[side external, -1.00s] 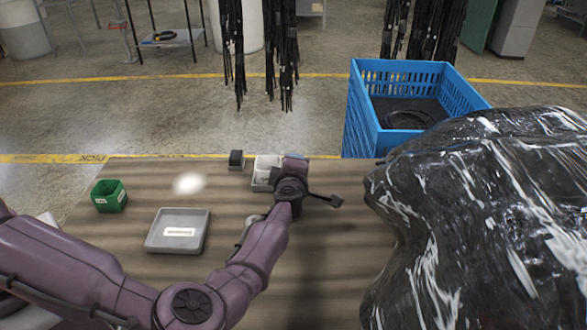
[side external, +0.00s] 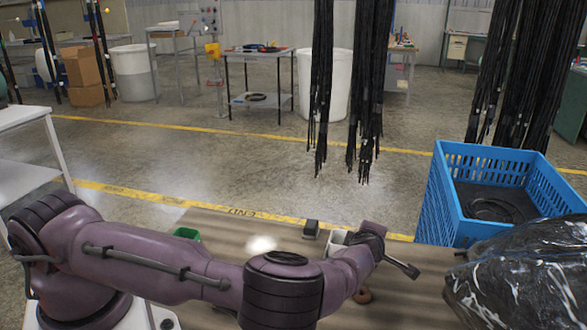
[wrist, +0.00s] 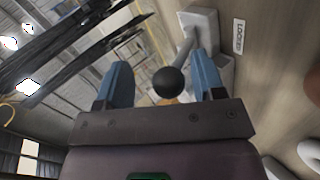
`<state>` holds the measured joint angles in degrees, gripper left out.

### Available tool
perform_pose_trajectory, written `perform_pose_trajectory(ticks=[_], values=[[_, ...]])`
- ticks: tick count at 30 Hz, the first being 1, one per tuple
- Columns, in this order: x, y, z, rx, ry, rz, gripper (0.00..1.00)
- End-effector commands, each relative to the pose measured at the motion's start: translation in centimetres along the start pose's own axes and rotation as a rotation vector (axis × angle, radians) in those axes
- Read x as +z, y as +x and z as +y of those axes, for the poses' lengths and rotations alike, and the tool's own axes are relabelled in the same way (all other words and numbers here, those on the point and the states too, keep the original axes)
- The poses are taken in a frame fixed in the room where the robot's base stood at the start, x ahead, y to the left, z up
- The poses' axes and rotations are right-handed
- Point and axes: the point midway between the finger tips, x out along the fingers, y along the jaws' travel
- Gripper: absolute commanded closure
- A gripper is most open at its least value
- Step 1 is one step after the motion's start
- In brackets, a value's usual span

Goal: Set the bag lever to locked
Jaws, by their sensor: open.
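The lever has a black ball knob (wrist: 169,82) on a grey rod, seen in the wrist view. The rod rises from a pale grey base (wrist: 203,22). A white label (wrist: 239,37) reading LOCKED is on the wood-look surface beside the base. My gripper (wrist: 160,66) is open, with one blue finger on each side of the knob. I see gaps between the knob and both fingers. In the side external view, the end of my arm (side external: 370,243) is over the table by a white box-like part (side external: 337,240); the lever and fingertips are hidden there.
A shiny black bag (side external: 525,285) lies at the lower right. A blue crate (side external: 445,205) stands behind it. Bundles of black hoses (side external: 368,90) hang beyond the table.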

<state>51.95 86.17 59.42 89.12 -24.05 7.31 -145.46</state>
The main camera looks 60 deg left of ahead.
Motion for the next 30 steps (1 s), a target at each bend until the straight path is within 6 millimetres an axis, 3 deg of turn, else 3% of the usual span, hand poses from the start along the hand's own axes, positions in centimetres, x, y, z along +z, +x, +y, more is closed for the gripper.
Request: perform_pose_trajectory(ticks=[12,30], values=[[-0.3,1.3,1.7,-0.286,-0.022,-0.06,0.37],[-0.7,3.7,2.5,-0.705,-0.034,-0.14,0.37]])
